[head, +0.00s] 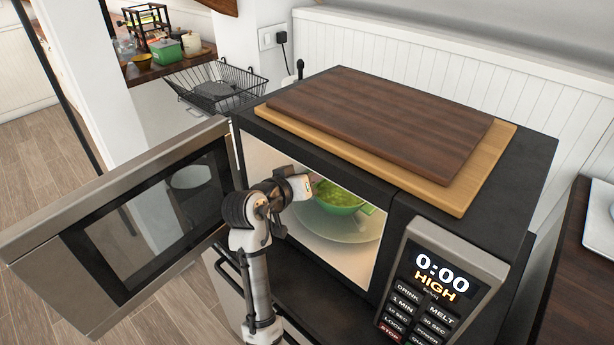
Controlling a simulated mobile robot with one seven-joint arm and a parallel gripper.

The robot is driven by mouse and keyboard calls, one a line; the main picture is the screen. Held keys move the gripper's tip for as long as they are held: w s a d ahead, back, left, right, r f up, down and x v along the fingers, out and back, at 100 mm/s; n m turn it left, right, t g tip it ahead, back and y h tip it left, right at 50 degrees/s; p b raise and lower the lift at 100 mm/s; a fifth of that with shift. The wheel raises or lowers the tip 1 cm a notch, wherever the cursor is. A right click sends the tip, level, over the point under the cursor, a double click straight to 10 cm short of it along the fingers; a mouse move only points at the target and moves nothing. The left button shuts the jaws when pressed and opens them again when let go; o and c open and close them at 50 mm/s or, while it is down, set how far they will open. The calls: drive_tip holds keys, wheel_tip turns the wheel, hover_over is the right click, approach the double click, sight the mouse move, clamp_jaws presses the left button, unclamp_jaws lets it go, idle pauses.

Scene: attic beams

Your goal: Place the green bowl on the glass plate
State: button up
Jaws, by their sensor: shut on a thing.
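The green bowl (343,197) is inside the open microwave, with green contents showing in it. It is over the round glass plate (338,229); I cannot tell whether it touches the plate or is held slightly above it. My gripper (312,186) reaches through the microwave opening from the left and is shut at the bowl's left rim. The fingertips are small and partly hidden by the wrist. My arm also hides the left part of the plate.
The microwave door (130,225) stands wide open to the left, beside my arm. Two stacked cutting boards (385,120) lie on the microwave's top. The control panel (437,285) is right of the opening. A wire rack (213,88) stands behind the door.

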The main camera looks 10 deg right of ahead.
drive_tip(key=o, duration=1.1)
drive_tip(key=shift+r, duration=0.1)
drive_tip(key=b+v, duration=0.2)
drive_tip(key=v, duration=1)
drive_tip(key=shift+s, duration=0.1)
